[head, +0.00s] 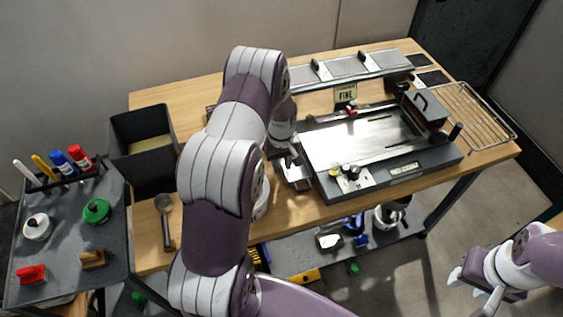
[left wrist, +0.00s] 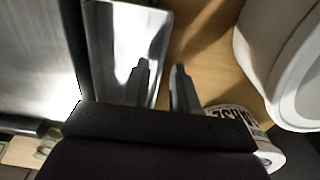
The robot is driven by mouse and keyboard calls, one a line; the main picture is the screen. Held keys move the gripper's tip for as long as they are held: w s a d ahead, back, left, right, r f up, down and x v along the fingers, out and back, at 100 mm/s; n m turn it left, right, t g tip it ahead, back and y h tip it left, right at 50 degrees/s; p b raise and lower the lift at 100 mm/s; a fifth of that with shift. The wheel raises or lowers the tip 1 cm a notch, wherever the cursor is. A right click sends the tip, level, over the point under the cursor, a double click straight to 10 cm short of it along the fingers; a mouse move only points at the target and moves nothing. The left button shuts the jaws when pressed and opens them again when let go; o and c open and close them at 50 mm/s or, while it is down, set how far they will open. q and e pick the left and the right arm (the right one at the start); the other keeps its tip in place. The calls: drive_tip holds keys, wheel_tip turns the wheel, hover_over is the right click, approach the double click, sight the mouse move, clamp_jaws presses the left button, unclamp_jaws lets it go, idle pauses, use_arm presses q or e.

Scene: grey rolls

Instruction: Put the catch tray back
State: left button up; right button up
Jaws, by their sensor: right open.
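The catch tray, a small shiny metal tray (head: 296,178), is at the left end of the flat grey machine (head: 385,150), partly hidden by my left arm. In the left wrist view the tray (left wrist: 112,45) lies beside the machine's edge. My left gripper (left wrist: 161,68) is over the tray's right edge, one finger above the tray and one on the wood side. A gap shows between the fingers; contact with the tray is unclear. In the head view my left gripper (head: 290,158) is mostly hidden by its own arm. My right gripper (head: 463,288) is open and empty, off the table at lower right.
A white roll (left wrist: 290,60) and a printed label roll (left wrist: 262,150) stand close to my left gripper. A wire rack (head: 475,115) lies at right.

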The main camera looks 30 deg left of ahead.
use_arm(q)
wheel_tip(320, 180, up, 12)
drive_tip(key=b, duration=0.1)
drive_tip(key=s+d+r+m+t, duration=0.1)
drive_tip(key=s+d+r+m, duration=0.3)
drive_tip(key=s+d+m, duration=0.6)
drive_tip(key=s+d, duration=0.3)
drive_tip(key=s, duration=0.3)
drive_tip(key=shift+s+d+r, duration=0.15)
drive_tip(key=shift+s+d, duration=0.1)
drive_tip(key=shift+s, duration=0.05)
